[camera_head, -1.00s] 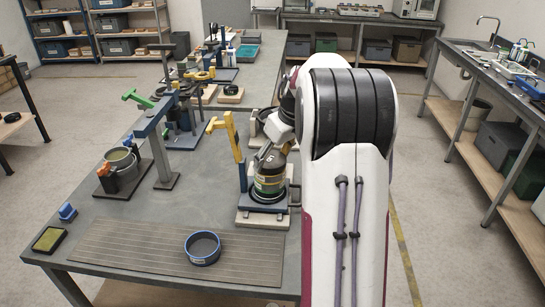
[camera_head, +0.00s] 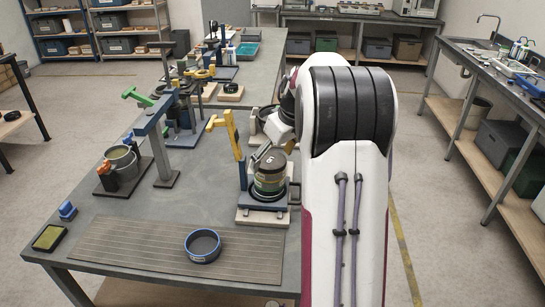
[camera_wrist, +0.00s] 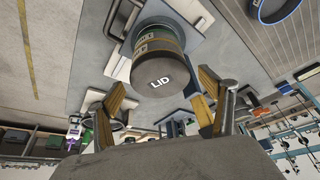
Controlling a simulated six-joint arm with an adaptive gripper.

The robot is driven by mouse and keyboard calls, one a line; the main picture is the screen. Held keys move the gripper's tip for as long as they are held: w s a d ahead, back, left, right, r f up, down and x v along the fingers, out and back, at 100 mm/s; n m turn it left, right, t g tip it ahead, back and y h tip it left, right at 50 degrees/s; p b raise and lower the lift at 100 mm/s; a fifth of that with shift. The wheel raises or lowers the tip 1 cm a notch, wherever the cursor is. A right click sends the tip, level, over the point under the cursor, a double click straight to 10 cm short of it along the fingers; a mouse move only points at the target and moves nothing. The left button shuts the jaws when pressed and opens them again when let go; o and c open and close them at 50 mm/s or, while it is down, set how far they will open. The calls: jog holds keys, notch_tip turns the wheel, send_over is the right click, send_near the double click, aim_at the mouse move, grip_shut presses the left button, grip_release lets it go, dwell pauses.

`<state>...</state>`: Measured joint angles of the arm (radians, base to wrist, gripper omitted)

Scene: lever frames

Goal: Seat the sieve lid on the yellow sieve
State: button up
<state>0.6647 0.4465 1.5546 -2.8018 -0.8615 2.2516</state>
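A round dark grey-brown lid marked "LID" (camera_wrist: 160,82) sits on top of a stack of sieves (camera_wrist: 152,42) in the wrist view. It looks level and centred there. In the head view the stack (camera_head: 268,184) stands on a blue-framed clamp base (camera_head: 262,203), beside a post with a yellow lever (camera_head: 226,126), which is raised. Greenish and yellowish bands show on the stack; I cannot tell which is the yellow sieve. My gripper (camera_wrist: 160,95) is open, its fingers spread on either side of the lid's near edge and apparently clear of it. In the head view my arm partly hides it.
A blue sieve ring (camera_head: 203,246) lies on the ribbed mat (camera_head: 150,250) at the table's front. Another stand with a green lever (camera_head: 137,97) and a pot (camera_head: 121,160) is to the left. More lever stands and rings crowd the table behind. Bare tabletop lies left of the stack.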

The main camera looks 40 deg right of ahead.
jog(key=shift+r, duration=0.1)
jog(key=v, duration=1.2)
dwell(1.3)
